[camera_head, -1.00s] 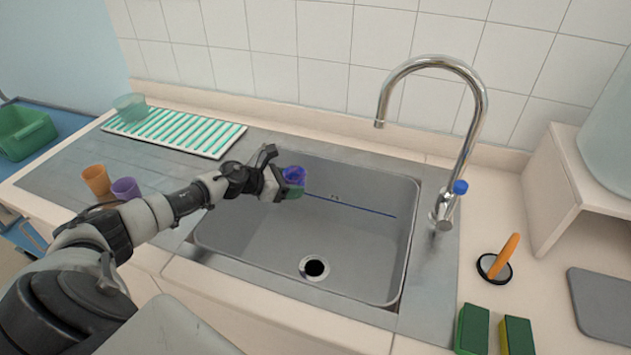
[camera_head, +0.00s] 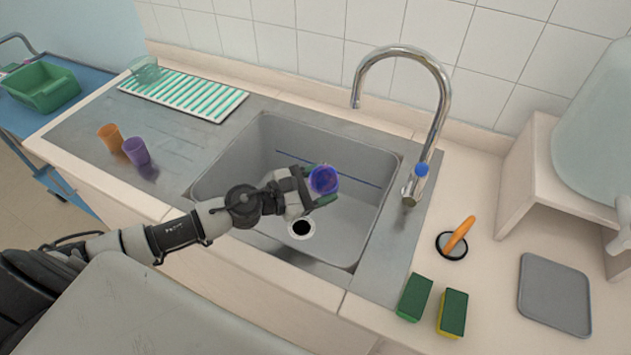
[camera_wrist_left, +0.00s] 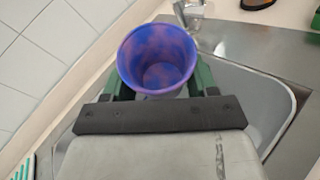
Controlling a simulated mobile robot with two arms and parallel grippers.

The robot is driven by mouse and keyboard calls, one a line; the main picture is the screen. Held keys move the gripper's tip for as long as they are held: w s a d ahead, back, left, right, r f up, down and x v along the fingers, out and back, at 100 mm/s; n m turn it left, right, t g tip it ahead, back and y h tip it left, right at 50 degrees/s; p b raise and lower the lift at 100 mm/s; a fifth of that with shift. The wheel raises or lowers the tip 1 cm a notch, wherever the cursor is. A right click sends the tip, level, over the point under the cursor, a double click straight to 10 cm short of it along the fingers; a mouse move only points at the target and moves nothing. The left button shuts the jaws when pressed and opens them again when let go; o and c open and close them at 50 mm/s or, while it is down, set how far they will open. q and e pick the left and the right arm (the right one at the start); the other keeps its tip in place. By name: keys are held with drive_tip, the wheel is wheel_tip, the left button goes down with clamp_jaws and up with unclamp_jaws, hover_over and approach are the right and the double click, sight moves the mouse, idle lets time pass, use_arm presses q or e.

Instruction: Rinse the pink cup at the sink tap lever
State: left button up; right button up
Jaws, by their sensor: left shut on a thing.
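My left gripper (camera_head: 316,188) is shut on a cup (camera_head: 323,179) and holds it over the sink basin (camera_head: 265,155). The cup is mostly blue-purple with pinkish patches. In the left wrist view the cup (camera_wrist_left: 157,55) sits between the green fingers, its open mouth showing and its inside looking empty. The chrome tap (camera_head: 440,95) arches over the back right of the sink, its spout end right of and behind the cup. The blue-tipped tap lever (camera_head: 421,169) is at the tap's base, right of the basin. My right gripper is not in view.
An orange cup (camera_head: 111,137) and a purple cup (camera_head: 136,151) stand on the left drainboard. A striped rack (camera_head: 185,93) with a greenish cup (camera_head: 144,69) lies behind them. Sponges (camera_head: 415,297), an orange-handled tool (camera_head: 459,236) and a grey mat (camera_head: 555,294) are at the right.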

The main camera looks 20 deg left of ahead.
use_arm(q)
drive_tip(key=shift+w+a+f, duration=0.1)
drive_tip(key=shift+w, duration=0.35)
drive_tip(key=w+f+b, duration=0.2)
drive_tip(key=w+b, duration=0.3)
drive_tip(key=w, duration=0.7)
drive_tip(key=shift+w+a+f, duration=0.2)
drive_tip(key=shift+a+f, duration=0.1)
drive_tip(key=shift+a, duration=0.15)
